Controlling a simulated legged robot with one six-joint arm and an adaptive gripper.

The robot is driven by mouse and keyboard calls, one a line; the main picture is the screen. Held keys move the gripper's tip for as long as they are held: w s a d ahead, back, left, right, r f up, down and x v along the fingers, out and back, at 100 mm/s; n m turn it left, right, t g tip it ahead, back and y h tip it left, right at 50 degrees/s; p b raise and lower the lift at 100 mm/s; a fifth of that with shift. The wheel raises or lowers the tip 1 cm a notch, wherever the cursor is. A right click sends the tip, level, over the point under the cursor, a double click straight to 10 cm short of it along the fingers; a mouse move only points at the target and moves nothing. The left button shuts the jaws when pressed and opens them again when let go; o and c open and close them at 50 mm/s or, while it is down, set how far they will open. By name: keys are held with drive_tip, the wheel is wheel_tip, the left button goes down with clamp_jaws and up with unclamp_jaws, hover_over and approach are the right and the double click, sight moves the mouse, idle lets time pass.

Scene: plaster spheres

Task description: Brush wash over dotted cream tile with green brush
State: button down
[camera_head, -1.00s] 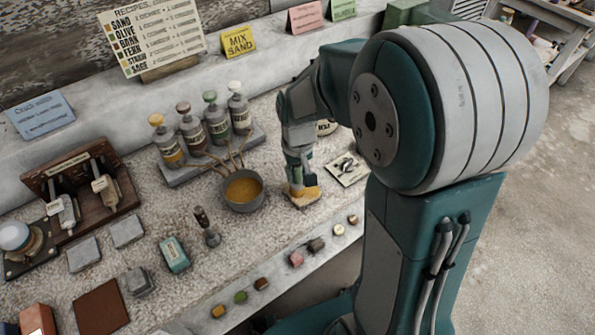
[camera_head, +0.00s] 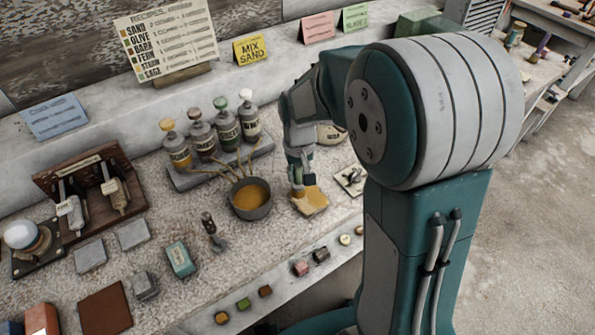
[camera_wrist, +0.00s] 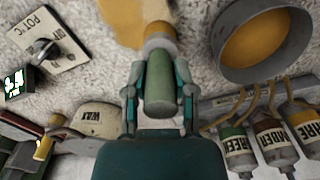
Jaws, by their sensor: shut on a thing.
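My gripper (camera_head: 301,174) is shut on the green brush (camera_wrist: 159,82), with the green handle between its two fingers in the wrist view (camera_wrist: 160,98). The brush head points down onto the tile (camera_head: 313,203). The tile's visible face is ochre, and I cannot make out dots or cream on it. The tile also shows in part at the top of the wrist view (camera_wrist: 122,18), where the brush head hides some of it. A grey bowl (camera_head: 251,211) of ochre wash (camera_head: 250,195) stands just left of the tile.
Several labelled bottles (camera_head: 227,125) stand on a rack behind the bowl, with thin sticks leaning toward it. A card with a small dark object (camera_head: 351,179) lies right of the tile. A dark-handled tool (camera_head: 212,232) stands left of the bowl. Small coloured blocks (camera_head: 301,268) line the front edge.

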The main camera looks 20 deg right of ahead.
drive_tip(key=shift+s+d, duration=0.3)
drive_tip(key=shift+s, duration=0.5)
drive_tip(key=shift+s+d, duration=0.25)
drive_tip(key=shift+s, duration=0.55)
drive_tip(key=shift+w+a, duration=0.3)
drive_tip(key=shift+w, duration=0.6)
drive_tip(key=shift+w+a, duration=0.3)
drive_tip(key=shift+w, duration=0.6)
drive_tip(key=shift+s+r, duration=0.1)
drive_tip(key=shift+r, duration=0.05)
drive_tip(key=shift+s+d+r, duration=0.3)
drive_tip(key=shift+s+r, duration=0.3)
drive_tip(key=shift+s, duration=0.2)
drive_tip(key=shift+f, duration=0.75)
drive_tip(key=shift+s, duration=0.15)
